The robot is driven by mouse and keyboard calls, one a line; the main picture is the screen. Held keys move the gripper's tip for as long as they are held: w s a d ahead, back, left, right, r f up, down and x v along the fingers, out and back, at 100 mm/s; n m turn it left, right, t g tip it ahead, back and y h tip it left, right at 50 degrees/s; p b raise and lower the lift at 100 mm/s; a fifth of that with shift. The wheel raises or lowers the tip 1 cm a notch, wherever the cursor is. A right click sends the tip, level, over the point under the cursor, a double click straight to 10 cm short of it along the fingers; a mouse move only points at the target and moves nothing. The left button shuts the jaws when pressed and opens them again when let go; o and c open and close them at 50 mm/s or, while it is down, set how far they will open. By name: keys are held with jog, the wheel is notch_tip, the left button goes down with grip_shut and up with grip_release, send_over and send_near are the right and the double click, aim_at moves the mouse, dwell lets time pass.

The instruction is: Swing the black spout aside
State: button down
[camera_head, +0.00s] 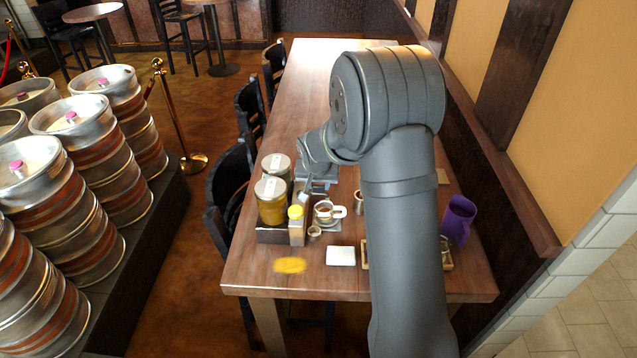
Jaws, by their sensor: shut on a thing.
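My gripper (307,191) is small in the head view, low over the table just right of two lidded jars. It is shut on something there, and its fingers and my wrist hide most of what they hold. The black spout cannot be made out clearly; if it is at the fingertips, it is covered. The rear jar (276,164) has a pale lid. The front jar (271,205) is amber with a pale lid. Both stand in a dark holder (270,236).
A yellow-capped bottle (296,228), a glass cup (328,212) and a small cup (314,233) stand close by. A white square (340,256) and yellow cloth-like patch (290,265) lie in front. A purple pitcher (459,220) stands right. The table's far half (330,75) is clear.

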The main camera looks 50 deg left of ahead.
jog(key=shift+s+d+m+t+h, duration=0.2)
jog(key=shift+s+m+h, duration=0.6)
jog(key=shift+m, duration=0.95)
jog(key=shift+s+d+m+t+h, duration=0.15)
jog(key=shift+s+m+h, duration=0.3)
jog(key=shift+s+m, duration=0.95)
jog(key=shift+s+d+m+t+h, duration=0.2)
jog(key=shift+s+m+h, duration=0.35)
jog(key=shift+m, duration=1.6)
jog(key=shift+w, duration=0.1)
jog(key=c, duration=1)
grip_release()
jog(key=shift+o, duration=0.2)
jog(key=v, duration=1.7)
jog(key=shift+a+r, duration=0.2)
jog(key=x, duration=1.7)
jog(key=shift+d+f, duration=0.2)
